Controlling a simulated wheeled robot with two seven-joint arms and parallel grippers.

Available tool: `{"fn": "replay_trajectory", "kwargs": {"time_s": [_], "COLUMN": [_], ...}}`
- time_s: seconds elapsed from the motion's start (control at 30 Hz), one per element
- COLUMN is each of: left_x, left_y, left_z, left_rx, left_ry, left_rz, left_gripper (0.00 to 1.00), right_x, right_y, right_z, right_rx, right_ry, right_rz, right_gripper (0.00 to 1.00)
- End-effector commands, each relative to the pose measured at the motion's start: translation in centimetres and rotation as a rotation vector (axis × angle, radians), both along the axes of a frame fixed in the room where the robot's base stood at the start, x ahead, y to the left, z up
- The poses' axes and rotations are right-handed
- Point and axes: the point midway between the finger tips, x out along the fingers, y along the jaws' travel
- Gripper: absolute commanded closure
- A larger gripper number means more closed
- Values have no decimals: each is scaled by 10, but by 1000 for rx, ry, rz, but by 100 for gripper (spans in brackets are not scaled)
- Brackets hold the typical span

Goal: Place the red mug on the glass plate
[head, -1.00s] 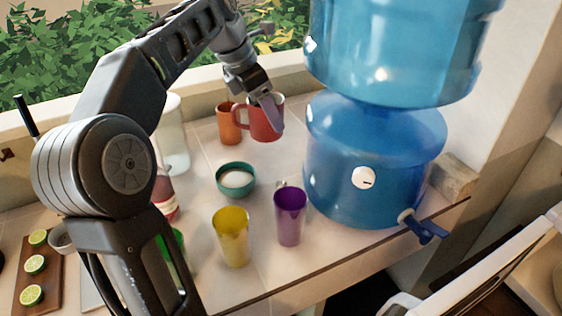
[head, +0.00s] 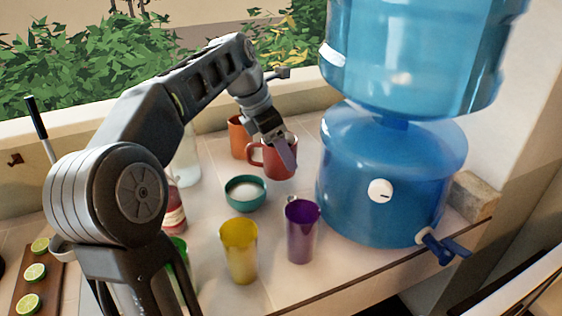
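The red mug (head: 267,162) is upright above or on the counter, beyond and right of the teal bowl, with its handle to the left. My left gripper (head: 285,152) is at the mug's right side, one finger lying across its outside near the rim. The other finger is hidden, but the mug moves with the gripper, so it is shut on the mug. I cannot tell whether the mug's base touches the counter. I cannot make out a glass plate. My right gripper is not in view.
Close around the mug stand an orange cup (head: 238,140), a teal bowl (head: 245,195), a purple cup (head: 301,235), a yellow cup (head: 239,252) and a large blue water dispenser (head: 385,190). A cutting board (head: 40,268) with limes lies at left.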

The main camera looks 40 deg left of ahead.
Motion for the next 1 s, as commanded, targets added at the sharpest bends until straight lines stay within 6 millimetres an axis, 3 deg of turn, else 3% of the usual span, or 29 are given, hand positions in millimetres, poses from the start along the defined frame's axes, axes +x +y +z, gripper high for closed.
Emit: {"fn": "replay_trajectory", "kwargs": {"time_s": [0.23, 0.63, 0.67, 0.9, 1.0], "left_x": [0, 0, 0, 0, 0], "left_y": [0, 0, 0, 0, 0], "left_z": [-28, -33, -34, -33, -33], "left_rx": [1, 1, 0, 0, 0], "left_ry": [0, -1, 1, 1, 1], "left_rz": [0, -1, 0, 0, 0], "left_gripper": [100, 100, 32, 13, 11], "right_x": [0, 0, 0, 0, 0], "right_y": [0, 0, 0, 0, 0], "right_z": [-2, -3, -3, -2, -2], "right_rx": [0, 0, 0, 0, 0], "right_ry": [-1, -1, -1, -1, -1], "right_rz": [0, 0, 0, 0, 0], "right_gripper": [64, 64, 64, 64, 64]}}
